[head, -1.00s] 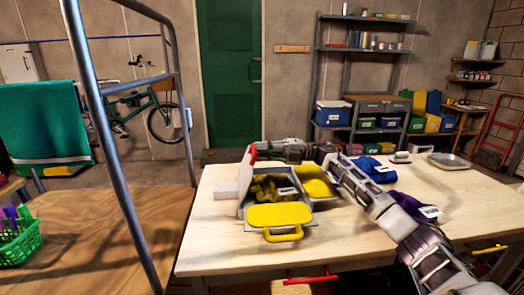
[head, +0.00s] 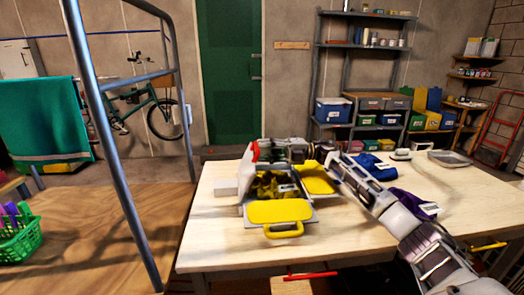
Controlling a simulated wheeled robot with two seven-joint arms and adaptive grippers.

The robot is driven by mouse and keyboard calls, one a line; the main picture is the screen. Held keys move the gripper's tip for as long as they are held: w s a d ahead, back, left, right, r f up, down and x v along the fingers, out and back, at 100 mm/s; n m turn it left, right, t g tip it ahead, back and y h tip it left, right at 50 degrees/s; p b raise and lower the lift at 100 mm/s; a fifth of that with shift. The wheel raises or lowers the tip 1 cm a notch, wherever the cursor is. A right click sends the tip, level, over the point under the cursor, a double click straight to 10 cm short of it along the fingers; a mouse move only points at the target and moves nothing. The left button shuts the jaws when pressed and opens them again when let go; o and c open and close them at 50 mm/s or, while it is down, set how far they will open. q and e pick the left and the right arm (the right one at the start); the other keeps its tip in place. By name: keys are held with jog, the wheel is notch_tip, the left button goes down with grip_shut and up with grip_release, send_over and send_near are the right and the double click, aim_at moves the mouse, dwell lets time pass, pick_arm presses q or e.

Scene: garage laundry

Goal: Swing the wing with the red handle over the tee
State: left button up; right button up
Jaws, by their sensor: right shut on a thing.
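The folding board lies on the pale table, with a dark yellow tee (head: 276,188) on its middle. The wing with the red handle (head: 246,172) stands raised at the board's left side, with its grey face showing. Its red handle (head: 254,151) is at the top, partly hidden by my right gripper (head: 262,150). That gripper reaches in from the right across the back of the board and is shut on the red handle. A wing with a yellow handle (head: 281,212) lies flat at the front. Another yellow panel (head: 318,178) is at the right. My left gripper is out of view.
A white block (head: 225,188) sits left of the board. Blue cloth (head: 375,167), purple cloth (head: 415,203) and a grey tray (head: 449,159) lie on the table's right part. A metal post (head: 115,150) rises left of the table. The table's front left is clear.

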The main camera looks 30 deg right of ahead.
jog(key=v, duration=1)
jog(key=shift+d, duration=0.3)
jog(key=shift+s+r, duration=0.1)
jog(key=shift+r, duration=0.15)
